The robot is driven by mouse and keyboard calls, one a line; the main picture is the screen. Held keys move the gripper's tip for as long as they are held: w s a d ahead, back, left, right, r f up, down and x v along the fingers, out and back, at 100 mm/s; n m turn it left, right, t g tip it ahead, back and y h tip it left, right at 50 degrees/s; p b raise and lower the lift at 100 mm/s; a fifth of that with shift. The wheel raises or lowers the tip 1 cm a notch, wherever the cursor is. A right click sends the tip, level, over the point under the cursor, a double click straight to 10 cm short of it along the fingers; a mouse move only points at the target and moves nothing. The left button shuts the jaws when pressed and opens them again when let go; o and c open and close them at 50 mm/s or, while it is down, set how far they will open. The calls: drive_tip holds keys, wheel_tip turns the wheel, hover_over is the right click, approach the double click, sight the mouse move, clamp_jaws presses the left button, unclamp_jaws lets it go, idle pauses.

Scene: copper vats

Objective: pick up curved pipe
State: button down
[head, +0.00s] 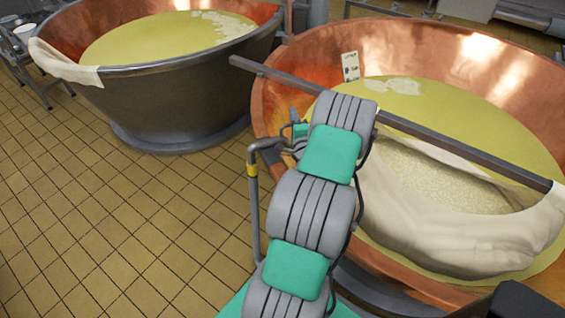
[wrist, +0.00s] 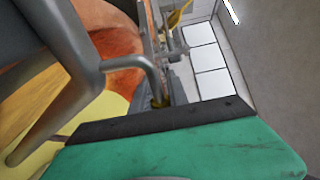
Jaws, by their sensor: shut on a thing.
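The curved pipe (head: 254,205) is a grey tube with a bend at its top and a yellow band below the bend. In the head view it hangs upright just left of my arm, over the tiled floor. My gripper (head: 298,138) is mostly hidden behind my arm; it is shut on the pipe near its upper bent end. In the wrist view a bent grey length of the pipe (wrist: 137,63) shows, with a brass-coloured part at its end. The exact contact of the jaws is hidden.
A copper vat (head: 285,85) of yellow liquid stands close on the right, with a dark bar (head: 455,148) across it holding a white cloth (head: 440,235). Another vat (head: 180,95) stands at the upper left. The tiled floor (head: 120,215) at left is clear.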

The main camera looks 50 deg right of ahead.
wheel_tip(320, 180, up, 28)
drive_tip(key=p, duration=0.2)
drive_tip(key=shift+r, duration=0.25)
idle(0.5)
